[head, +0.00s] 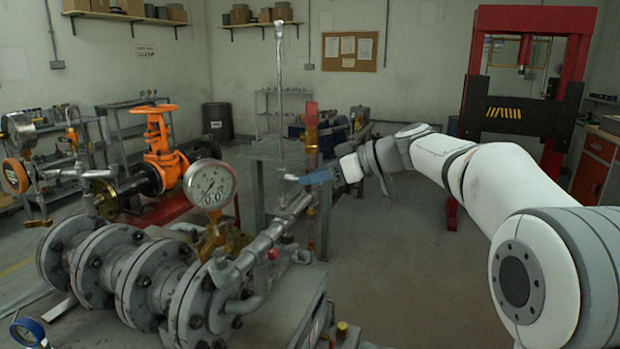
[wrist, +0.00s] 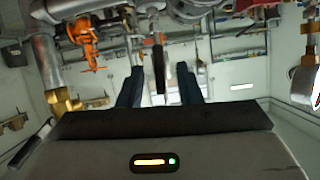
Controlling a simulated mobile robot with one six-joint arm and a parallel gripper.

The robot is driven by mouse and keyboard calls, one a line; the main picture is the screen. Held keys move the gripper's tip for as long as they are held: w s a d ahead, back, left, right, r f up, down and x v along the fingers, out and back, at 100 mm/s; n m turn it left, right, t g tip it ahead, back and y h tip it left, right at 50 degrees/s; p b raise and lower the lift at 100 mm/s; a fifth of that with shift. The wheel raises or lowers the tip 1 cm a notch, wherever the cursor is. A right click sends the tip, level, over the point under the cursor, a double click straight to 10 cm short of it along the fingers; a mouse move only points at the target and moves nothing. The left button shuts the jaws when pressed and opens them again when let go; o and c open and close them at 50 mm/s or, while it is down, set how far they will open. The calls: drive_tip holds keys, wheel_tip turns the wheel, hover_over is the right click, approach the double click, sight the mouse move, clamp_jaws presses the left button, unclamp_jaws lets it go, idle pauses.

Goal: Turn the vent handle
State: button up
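My gripper (head: 312,177) reaches in from the right in the head view, its blue fingers beside the pipework near the foot of a tall thin vertical pipe (head: 280,95). In the wrist view my gripper (wrist: 159,69) is open, with one blue finger on each side. A thin dark bar, which looks like the vent handle (wrist: 158,58), stands between the fingers, with a visible gap on both sides. In the head view a small pale piece (head: 291,177) shows just left of the fingertips; I cannot tell whether it is the handle.
A flanged grey pipe run (head: 140,270) fills the lower left, with a round gauge (head: 210,185) and an orange valve (head: 162,150). A slanting pipe (head: 265,240) lies below my gripper. A red press frame (head: 572,90) stands behind my arm. The floor right of the pipes is clear.

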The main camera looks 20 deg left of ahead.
drive_tip(key=shift+x, duration=0.85)
drive_tip(key=shift+c, duration=0.4)
clamp_jaws()
